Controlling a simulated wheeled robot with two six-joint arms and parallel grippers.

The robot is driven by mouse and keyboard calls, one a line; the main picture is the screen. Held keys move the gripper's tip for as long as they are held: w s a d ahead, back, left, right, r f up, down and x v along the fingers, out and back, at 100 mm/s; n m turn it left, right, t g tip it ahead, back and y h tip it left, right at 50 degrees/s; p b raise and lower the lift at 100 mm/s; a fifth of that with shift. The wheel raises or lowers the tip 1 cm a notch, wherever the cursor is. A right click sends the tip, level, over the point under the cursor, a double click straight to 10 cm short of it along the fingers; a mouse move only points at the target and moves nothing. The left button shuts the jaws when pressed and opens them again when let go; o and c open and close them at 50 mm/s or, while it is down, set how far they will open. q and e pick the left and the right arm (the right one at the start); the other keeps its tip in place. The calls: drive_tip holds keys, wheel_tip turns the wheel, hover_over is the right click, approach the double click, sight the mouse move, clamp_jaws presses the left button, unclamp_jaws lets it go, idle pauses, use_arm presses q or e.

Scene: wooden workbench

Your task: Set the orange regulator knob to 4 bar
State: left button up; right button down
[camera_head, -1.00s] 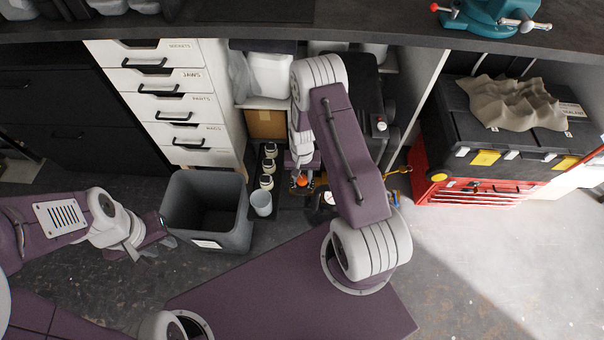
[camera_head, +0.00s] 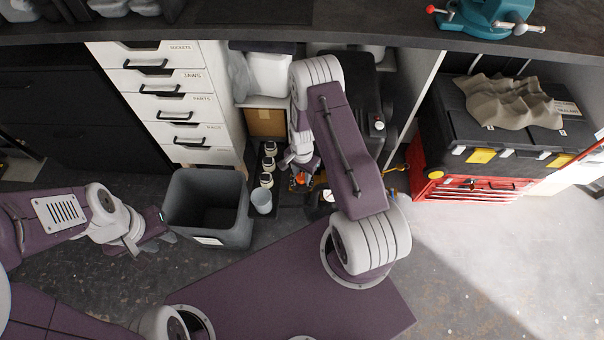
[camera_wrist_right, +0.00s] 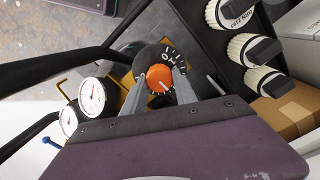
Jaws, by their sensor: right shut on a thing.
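The orange regulator knob (camera_wrist_right: 160,79) shows in the right wrist view with a white pointer mark, over a dark dial plate (camera_wrist_right: 173,54) with white numbers and ticks. The exact setting is too small to read. My right gripper (camera_wrist_right: 160,82) is shut on the knob, one finger on each side. In the head view the knob (camera_head: 301,179) is a small orange spot at my right gripper (camera_head: 303,174), mostly hidden by the arm. Two white gauges (camera_wrist_right: 92,97) stand left of the knob in the wrist view. My left gripper (camera_head: 158,240) is beside the grey bin, apart from the knob; its opening is unclear.
Several white-capped filters (camera_wrist_right: 245,50) are close by in the wrist view. A drawer cabinet (camera_head: 165,105) and red toolbox (camera_head: 470,190) flank the area. Floor at the right is clear.

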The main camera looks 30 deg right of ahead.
sight(302, 176)
idle(0.4)
drive_tip(key=c, duration=1)
unclamp_jaws()
wheel_tip(302, 176, up, 9)
drive_tip(key=shift+f+p, duration=0.1)
drive_tip(key=shift+p, duration=1.1)
